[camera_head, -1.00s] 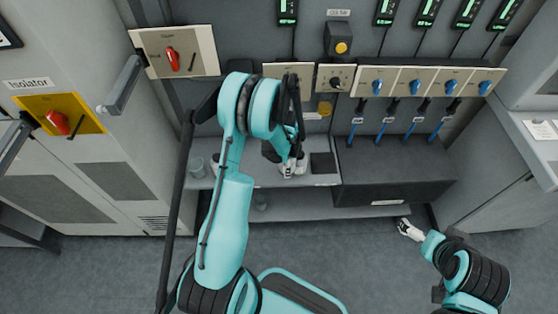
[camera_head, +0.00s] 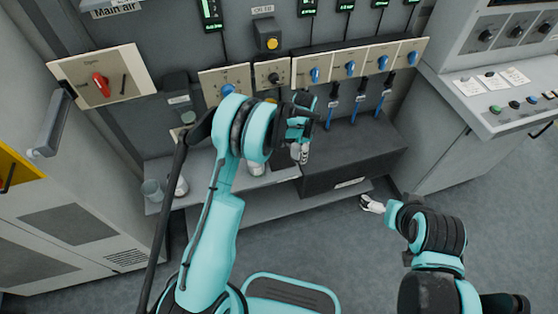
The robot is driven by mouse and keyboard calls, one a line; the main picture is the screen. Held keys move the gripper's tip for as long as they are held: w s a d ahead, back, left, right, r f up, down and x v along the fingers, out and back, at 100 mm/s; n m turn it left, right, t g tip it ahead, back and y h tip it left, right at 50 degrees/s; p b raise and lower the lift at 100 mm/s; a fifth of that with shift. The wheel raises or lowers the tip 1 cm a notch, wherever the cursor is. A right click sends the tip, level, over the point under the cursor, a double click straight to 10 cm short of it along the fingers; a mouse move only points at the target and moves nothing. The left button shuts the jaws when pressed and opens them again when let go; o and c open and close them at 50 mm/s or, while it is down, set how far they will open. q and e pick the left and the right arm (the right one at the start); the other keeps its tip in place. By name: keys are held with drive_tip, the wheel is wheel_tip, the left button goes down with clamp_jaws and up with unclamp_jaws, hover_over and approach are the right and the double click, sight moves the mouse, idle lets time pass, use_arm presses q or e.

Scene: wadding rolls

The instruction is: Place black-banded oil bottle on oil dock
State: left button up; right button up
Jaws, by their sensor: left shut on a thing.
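My left arm reaches over the grey shelf, and its gripper (camera_head: 304,153) is in front of the dark grey box right of the shelf. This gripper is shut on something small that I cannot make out. I cannot see a black band on any bottle. A whitish container (camera_head: 256,168) stands on the shelf behind my left forearm, partly hidden. Another whitish container (camera_head: 180,186) stands at the shelf's left end. I cannot make out the oil dock; my left arm covers part of the shelf. My right gripper (camera_head: 371,204) is low at the right; its fingers are too small to read.
A clear glass-like cup (camera_head: 152,190) stands at the left end of the shelf (camera_head: 208,184). The dark grey box (camera_head: 350,160) has a bare top under blue-handled cables. Blue switches (camera_head: 350,68) line the wall panel. A console (camera_head: 500,100) stands at the right.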

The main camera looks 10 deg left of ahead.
use_arm(q)
drive_tip(key=shift+w+d+r, duration=0.1)
drive_tip(key=shift+w+d, duration=0.15)
drive_tip(key=shift+d, duration=0.2)
drive_tip(key=shift+w+d, duration=0.2)
drive_tip(key=shift+d, duration=0.25)
drive_tip(key=shift+w, duration=0.25)
drive_tip(key=b, duration=0.4)
hover_over(280, 158)
wheel_tip(280, 158, down, 7)
drive_tip(key=shift+f+b, duration=1.1)
drive_tip(key=shift+f, duration=0.8)
drive_tip(key=shift+s, duration=0.1)
drive_tip(key=shift+f, duration=0.2)
drive_tip(key=o, duration=1.4)
drive_tip(key=shift+o, duration=0.3)
drive_tip(key=shift+r, duration=0.1)
